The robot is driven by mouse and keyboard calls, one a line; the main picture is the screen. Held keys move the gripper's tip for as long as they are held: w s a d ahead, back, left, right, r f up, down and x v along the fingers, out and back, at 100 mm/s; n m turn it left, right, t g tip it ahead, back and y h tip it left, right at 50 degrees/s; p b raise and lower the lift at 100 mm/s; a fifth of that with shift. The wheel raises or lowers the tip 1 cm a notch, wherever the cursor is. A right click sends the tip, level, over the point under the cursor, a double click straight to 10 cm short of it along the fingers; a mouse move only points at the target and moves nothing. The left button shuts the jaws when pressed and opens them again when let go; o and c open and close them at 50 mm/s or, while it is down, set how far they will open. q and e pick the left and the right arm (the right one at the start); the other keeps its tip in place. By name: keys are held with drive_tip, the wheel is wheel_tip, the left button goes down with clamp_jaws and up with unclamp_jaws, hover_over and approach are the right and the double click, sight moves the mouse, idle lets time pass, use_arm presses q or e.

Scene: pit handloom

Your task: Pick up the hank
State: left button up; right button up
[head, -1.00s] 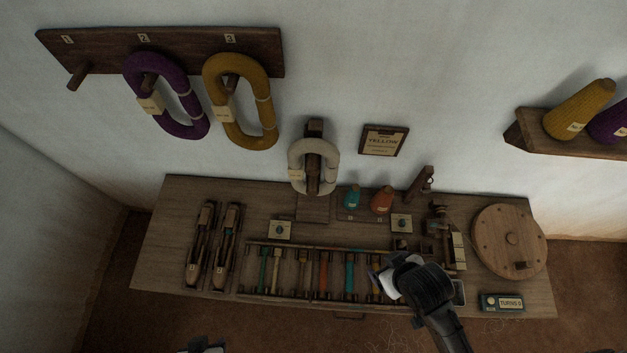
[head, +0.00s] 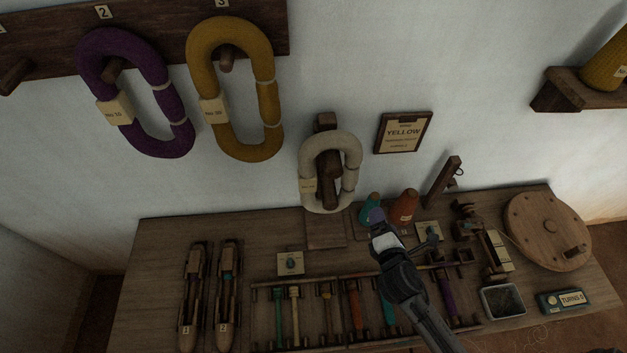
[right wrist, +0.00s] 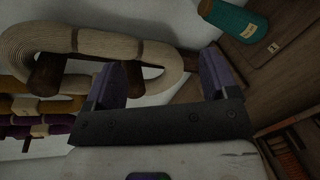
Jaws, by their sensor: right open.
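A cream hank (head: 350,180) with a paper tag hangs on a wooden stand (head: 326,170) at the back of the table. A yellow hank (head: 266,100) and a purple hank (head: 92,60) hang from wall pegs. My right gripper (head: 379,222) is open and empty, in front of the cream hank and to its lower right in the head view. In the right wrist view the cream hank (right wrist: 90,45) lies just beyond my open fingers (right wrist: 167,80), more toward the left finger. I cannot tell whether they touch. My left gripper is out of view.
A teal cone (head: 368,208) and an orange cone (head: 405,207) stand close by my right gripper. A sign reading YELLOW (head: 403,132) hangs on the wall. A rack of coloured bobbins, two shuttles (head: 228,295) and a round wooden disc (head: 548,230) occupy the table (head: 150,270).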

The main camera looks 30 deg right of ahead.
sight(353, 183)
drive_tip(key=w+r+n+t+y, duration=0.1)
drive_tip(key=w+n, duration=0.2)
drive_tip(key=n, duration=0.1)
drive_tip(key=w+a+r+n+t+y, duration=0.1)
drive_tip(key=w+n, duration=0.2)
drive_tip(key=n, duration=0.2)
drive_tip(key=w+a+r+n+t+y, duration=0.1)
drive_tip(key=w+n, duration=0.2)
drive_tip(key=n, duration=0.2)
drive_tip(key=shift+w+r+t, duration=0.1)
drive_tip(key=shift+w+t, duration=0.25)
drive_tip(key=shift+t, duration=0.05)
drive_tip(key=shift+b+x, duration=0.35)
drive_tip(key=shift+x, duration=2.5)
drive_tip(key=shift+r, duration=0.1)
drive_tip(key=c, duration=1.1)
drive_tip(key=shift+r, duration=0.1)
